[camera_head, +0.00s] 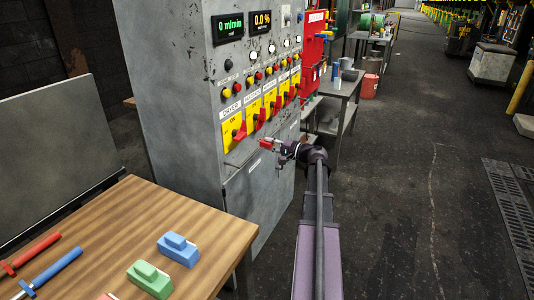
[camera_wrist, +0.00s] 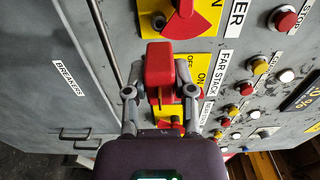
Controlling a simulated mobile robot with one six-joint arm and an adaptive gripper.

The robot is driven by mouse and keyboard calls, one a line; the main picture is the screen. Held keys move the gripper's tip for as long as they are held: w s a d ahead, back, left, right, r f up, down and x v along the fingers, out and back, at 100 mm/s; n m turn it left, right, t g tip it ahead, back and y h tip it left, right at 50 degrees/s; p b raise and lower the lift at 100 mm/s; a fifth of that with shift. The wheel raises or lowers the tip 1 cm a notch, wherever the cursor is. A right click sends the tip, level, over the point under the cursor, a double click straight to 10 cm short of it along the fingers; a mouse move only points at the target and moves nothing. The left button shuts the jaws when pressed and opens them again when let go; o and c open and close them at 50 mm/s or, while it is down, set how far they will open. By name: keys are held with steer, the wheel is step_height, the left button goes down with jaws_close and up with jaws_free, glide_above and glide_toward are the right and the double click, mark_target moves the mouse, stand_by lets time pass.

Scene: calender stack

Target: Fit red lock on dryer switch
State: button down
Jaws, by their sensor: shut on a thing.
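My gripper (camera_head: 283,148) is out in front of the grey switch cabinet. In the wrist view, my gripper (camera_wrist: 159,92) is shut on a red lock (camera_wrist: 160,62), a block held between its fingers. The red lock (camera_head: 267,143) also shows in the head view, apart from the dryer switch. The dryer switch (camera_head: 238,133) is a red handle on a yellow plate under a DRYER label, leftmost in its row. In the wrist view, a red switch handle (camera_wrist: 184,27) on a yellow plate is just beyond the lock; its label is cut to "ER". The lock's underside is hidden.
More yellow switch plates (camera_head: 254,106) run rightward along the cabinet (camera_head: 170,90). A wooden table (camera_head: 95,225) at lower left bears a blue block (camera_head: 178,249), a green block (camera_head: 150,280) and long-handled red and blue items.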

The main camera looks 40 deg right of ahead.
mark_target(260, 142)
stand_by(0.5)
steer(key=shift+x, duration=2.1)
steer(key=shift+f, duration=0.1)
steer(key=c, duration=1.2)
jaws_free()
jaws_close()
